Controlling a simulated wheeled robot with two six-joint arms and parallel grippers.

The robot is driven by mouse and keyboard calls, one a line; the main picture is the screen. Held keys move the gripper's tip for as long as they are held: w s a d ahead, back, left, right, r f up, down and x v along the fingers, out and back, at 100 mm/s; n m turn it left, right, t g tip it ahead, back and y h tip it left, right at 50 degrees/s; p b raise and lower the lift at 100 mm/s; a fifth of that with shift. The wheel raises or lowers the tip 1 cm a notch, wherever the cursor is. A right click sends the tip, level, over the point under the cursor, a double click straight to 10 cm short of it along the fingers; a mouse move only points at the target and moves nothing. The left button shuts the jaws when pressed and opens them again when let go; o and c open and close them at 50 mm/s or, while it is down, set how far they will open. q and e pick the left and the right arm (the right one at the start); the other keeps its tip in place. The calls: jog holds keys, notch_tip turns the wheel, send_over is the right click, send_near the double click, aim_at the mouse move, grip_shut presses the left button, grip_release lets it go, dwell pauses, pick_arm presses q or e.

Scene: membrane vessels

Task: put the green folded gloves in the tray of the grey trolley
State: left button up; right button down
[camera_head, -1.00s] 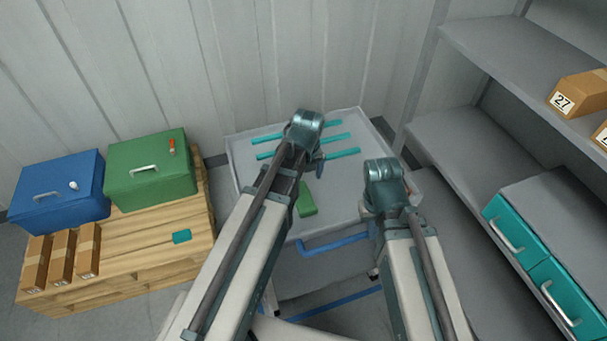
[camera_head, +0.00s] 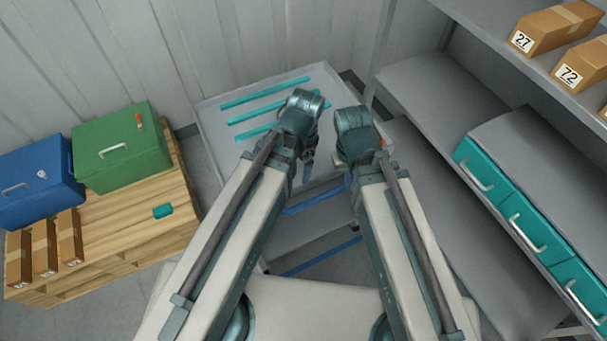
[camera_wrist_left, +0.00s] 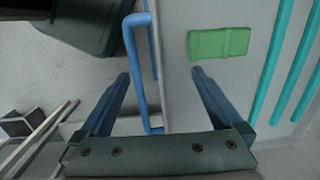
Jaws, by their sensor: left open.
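The green folded gloves (camera_wrist_left: 218,43) lie flat on the grey trolley's tray in the left wrist view, between the blue handle and the teal strips. In the head view they are hidden behind my arms. The tray (camera_head: 216,124) of the grey trolley is ahead of me; its edge also shows in the left wrist view (camera_wrist_left: 178,101). My left gripper (camera_wrist_left: 160,73) is open and empty, its fingers either side of the tray's handled edge in the picture, apart from the gloves. It also shows in the head view (camera_head: 307,168). My right wrist hides its jaws.
Several teal strips (camera_head: 265,92) lie in the tray. A blue handle (camera_wrist_left: 131,45) juts from the trolley. A pallet (camera_head: 120,225) with green and blue boxes stands left. Grey shelving (camera_head: 440,110) and teal drawers (camera_head: 485,170) stand close on the right.

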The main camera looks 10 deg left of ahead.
pick_arm(q)
jog(key=s+n, duration=0.1)
jog(key=n, duration=0.1)
jog(key=s+d+n, duration=0.1)
jog(key=n, duration=0.2)
jog(key=s+d+n, duration=0.1)
jog(key=s+n, duration=0.1)
dwell(0.3)
